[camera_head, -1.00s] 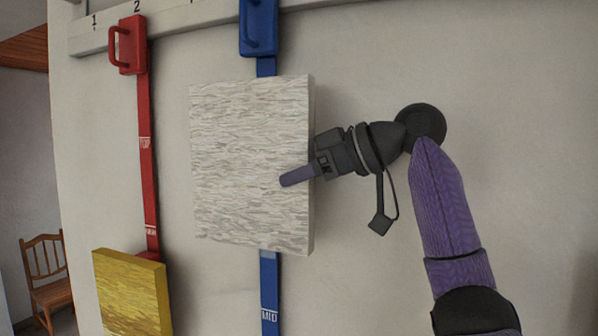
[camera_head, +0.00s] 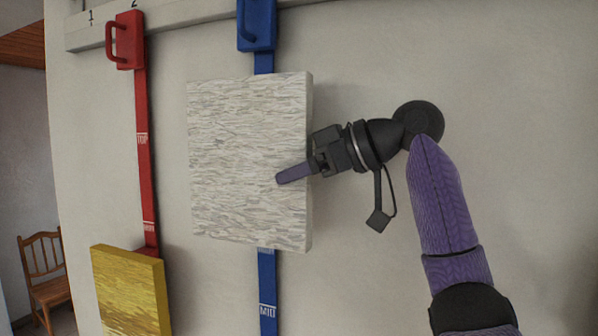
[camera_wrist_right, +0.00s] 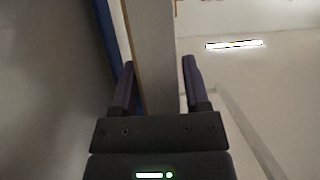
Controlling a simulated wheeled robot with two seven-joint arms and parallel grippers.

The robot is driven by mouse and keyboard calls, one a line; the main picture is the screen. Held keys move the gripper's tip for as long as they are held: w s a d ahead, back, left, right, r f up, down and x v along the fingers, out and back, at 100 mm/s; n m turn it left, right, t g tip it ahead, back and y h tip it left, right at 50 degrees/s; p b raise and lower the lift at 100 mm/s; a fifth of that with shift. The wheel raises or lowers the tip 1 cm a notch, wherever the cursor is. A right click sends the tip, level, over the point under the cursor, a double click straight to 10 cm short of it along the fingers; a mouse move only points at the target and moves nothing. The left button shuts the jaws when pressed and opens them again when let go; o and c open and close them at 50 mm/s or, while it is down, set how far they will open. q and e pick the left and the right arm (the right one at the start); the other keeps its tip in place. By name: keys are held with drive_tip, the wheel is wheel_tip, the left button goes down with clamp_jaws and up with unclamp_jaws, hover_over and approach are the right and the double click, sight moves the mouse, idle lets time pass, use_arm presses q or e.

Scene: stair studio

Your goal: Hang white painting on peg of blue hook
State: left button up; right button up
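The white painting (camera_head: 247,160) is a thick, pale textured square board standing upright in front of the blue strap. The blue hook (camera_head: 256,24) is at the top rail, and its strap (camera_head: 267,300) with a "MID" label shows below the painting. Any peg behind the painting is hidden. My right gripper (camera_head: 305,172) is at the painting's right edge, one finger over its front face. In the right wrist view the painting's edge (camera_wrist_right: 155,55) lies between the two fingers, with narrow gaps; the gripper looks open around it. My left gripper is out of view.
A red hook (camera_head: 125,42) with its strap hangs to the left. A yellow painting (camera_head: 130,290) hangs low at the left. A pale numbered rail (camera_head: 88,36) runs along the top. A wooden chair (camera_head: 42,270) stands far left. Wall right of the painting is bare.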

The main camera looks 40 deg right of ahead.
drive_tip(key=shift+o, duration=1.4)
drive_tip(key=v, duration=1)
